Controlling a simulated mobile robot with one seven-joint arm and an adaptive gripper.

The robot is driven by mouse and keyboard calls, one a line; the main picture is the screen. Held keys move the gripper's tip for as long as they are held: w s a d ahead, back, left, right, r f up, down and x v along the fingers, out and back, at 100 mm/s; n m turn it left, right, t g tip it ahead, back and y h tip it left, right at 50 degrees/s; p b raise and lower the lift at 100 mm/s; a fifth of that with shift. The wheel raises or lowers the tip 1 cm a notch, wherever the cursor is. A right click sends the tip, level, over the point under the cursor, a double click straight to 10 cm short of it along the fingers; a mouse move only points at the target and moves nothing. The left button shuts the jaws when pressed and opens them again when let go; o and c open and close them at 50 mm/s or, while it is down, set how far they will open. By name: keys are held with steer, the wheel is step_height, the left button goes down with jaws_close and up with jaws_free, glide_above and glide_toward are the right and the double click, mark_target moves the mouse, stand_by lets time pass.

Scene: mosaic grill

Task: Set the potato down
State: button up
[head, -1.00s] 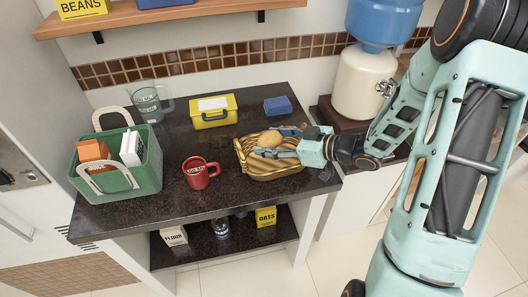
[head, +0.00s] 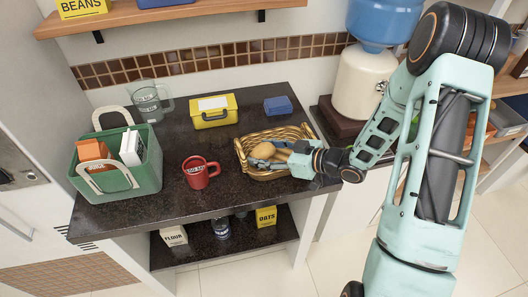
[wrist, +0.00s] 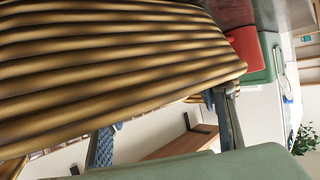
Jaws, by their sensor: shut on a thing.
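The potato (head: 263,150) is a tan oval in the head view, at the left front of the golden woven basket (head: 299,130). My gripper (head: 267,154) reaches in from the right over the basket, and its blue-grey fingers are closed around the potato. I cannot tell whether the potato touches the basket floor. In the wrist view, the basket's ribbed brown weave (wrist: 110,65) fills the upper left, with parts of my fingers below it. The potato cannot be made out there.
The basket stands on the dark counter (head: 160,190) near its right end. A red mug (head: 196,176) stands left of it, a yellow box (head: 214,115) and a blue box (head: 278,106) behind. A green caddy (head: 140,180) is at the far left. The front-middle counter is clear.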

steer(key=shift+f+b, duration=0.3)
steer(key=shift+f, duration=0.15)
steer(key=o, duration=1.4)
steer(key=shift+c, duration=0.2)
steer(key=shift+r+p, duration=0.3)
steer(key=v, duration=1.2)
steer(key=shift+r, duration=0.3)
steer(key=shift+w, duration=0.1)
